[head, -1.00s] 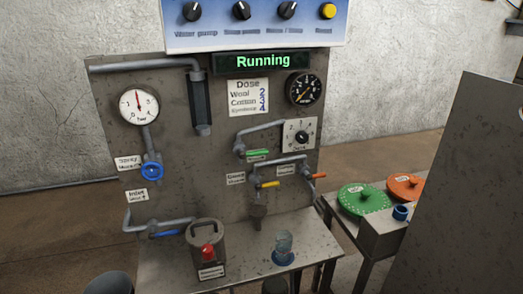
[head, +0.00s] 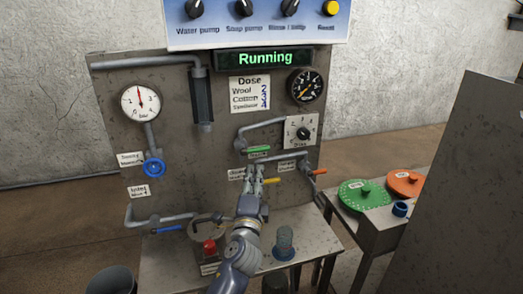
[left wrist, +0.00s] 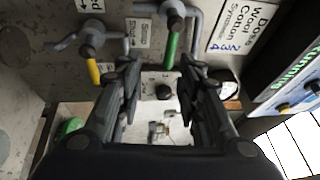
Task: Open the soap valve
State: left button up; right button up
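Several small lever valves sit on the grey panel: a green-handled one (head: 259,149), a yellow-handled one (head: 272,181) and an orange-handled one (head: 319,172). My left gripper (head: 253,176) is in front of the panel, just below the green handle and left of the yellow one. In the left wrist view my left gripper (left wrist: 159,80) has its fingers apart with nothing held. My right gripper is not in view.
A blue round valve (head: 154,168) and a blue lever (head: 167,230) are at the panel's left.

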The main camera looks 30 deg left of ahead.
aim_at(261, 151)
pick_arm(q)
jog(key=shift+m, duration=0.6)
jog(key=x, duration=0.4)
jog(key=r+p+x, duration=0.1)
jog(key=x, duration=0.6)
jog(key=shift+w+d+r, duration=0.25)
jog(key=shift+w+r, duration=0.05)
jog(key=shift+w, duration=0.1)
grip_shut()
